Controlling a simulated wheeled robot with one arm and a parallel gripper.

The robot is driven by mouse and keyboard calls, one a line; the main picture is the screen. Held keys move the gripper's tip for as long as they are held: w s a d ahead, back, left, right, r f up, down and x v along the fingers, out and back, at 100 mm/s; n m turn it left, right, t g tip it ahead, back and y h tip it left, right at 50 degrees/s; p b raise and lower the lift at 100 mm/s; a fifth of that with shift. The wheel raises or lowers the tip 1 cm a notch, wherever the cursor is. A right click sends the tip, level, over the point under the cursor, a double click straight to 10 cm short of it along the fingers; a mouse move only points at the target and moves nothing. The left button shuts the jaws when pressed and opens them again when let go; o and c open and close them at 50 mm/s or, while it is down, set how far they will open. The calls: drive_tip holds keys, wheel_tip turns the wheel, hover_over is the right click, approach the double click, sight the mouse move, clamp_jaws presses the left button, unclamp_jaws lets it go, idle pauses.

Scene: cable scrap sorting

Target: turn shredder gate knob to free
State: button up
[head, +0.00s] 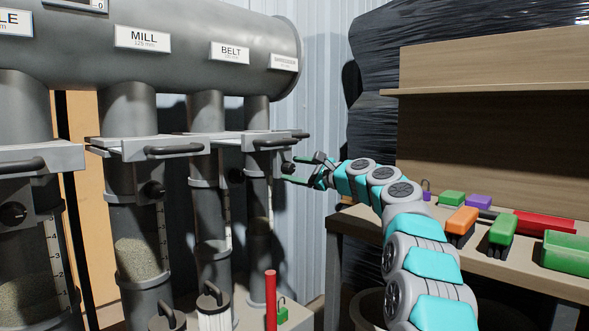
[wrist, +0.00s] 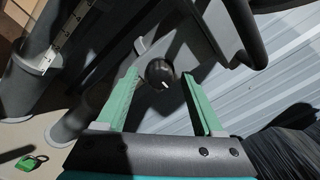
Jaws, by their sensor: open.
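The shredder gate knob (wrist: 160,74) is a round black knob with a small white mark. In the wrist view it sits between the two green fingers of my gripper (wrist: 162,88), near their tips, with gaps showing on both sides. The gripper is open and empty. In the head view my gripper (head: 296,172) is at the rightmost pipe, by the small dark knob (head: 288,168) beside its gate. The label above that pipe (head: 285,62) is too small and angled to read clearly.
Other gates have dark knobs, such as the one under MILL (head: 154,190), and black bar handles (head: 174,149). A red post (head: 270,298) and a green padlock (head: 283,314) are below. A bench (head: 480,262) with coloured items stands to the right.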

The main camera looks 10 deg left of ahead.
drive_tip(key=shift+w+a, duration=0.1)
drive_tip(key=shift+a, duration=0.1)
clamp_jaws()
idle(0.6)
